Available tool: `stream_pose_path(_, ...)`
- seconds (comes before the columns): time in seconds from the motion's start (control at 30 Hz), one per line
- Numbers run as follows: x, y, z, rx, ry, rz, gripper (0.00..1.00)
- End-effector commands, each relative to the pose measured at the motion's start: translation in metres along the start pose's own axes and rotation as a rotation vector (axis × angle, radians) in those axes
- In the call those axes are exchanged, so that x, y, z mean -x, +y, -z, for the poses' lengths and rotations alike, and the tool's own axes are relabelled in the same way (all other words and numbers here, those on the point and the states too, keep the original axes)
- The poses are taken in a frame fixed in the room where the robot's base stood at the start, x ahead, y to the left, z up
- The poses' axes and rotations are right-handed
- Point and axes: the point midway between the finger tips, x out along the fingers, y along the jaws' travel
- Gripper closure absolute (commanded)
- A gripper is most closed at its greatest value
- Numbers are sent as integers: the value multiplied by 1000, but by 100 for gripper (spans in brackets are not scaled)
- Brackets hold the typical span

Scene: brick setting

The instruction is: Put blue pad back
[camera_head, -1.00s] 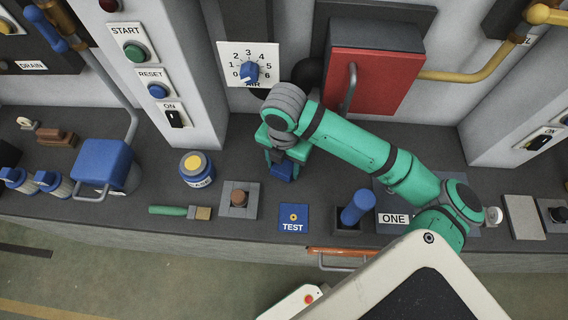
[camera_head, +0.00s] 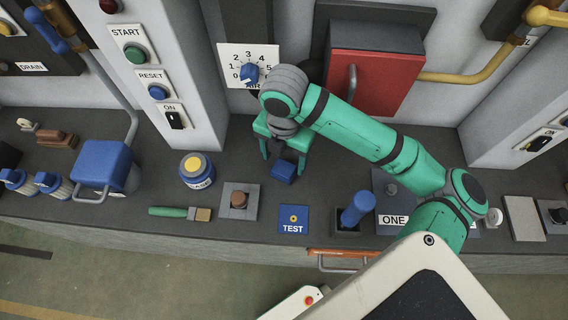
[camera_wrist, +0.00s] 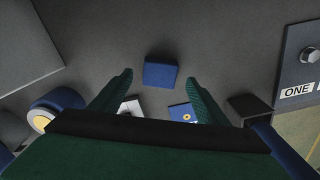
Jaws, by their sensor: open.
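A small blue block (camera_head: 284,172), which may be the blue pad, is at the dark counter in the head view, behind a flat blue square marked TEST (camera_head: 293,212). My gripper (camera_head: 284,165) is open above the block, with one finger to each side. In the wrist view the block (camera_wrist: 160,74) shows between and just past the open fingertips (camera_wrist: 159,78), with dark gaps on both sides. The TEST square (camera_wrist: 182,112) is partly hidden behind my right-hand finger in that view.
A red cabinet (camera_head: 372,68) is behind. The counter beside the block is clear.

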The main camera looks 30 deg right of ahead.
Motion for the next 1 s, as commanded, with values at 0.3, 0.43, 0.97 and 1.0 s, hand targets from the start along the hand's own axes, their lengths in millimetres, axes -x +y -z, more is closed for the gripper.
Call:
stream_pose_path(0.3,57,0,-1,1,-3,1,31)
stream_pose_path(0.43,69,0,0,2,-2,1,31)
stream_pose_path(0.97,73,0,0,1,0,1,31)
stream_pose_path(1.0,73,0,0,1,0,1,31)
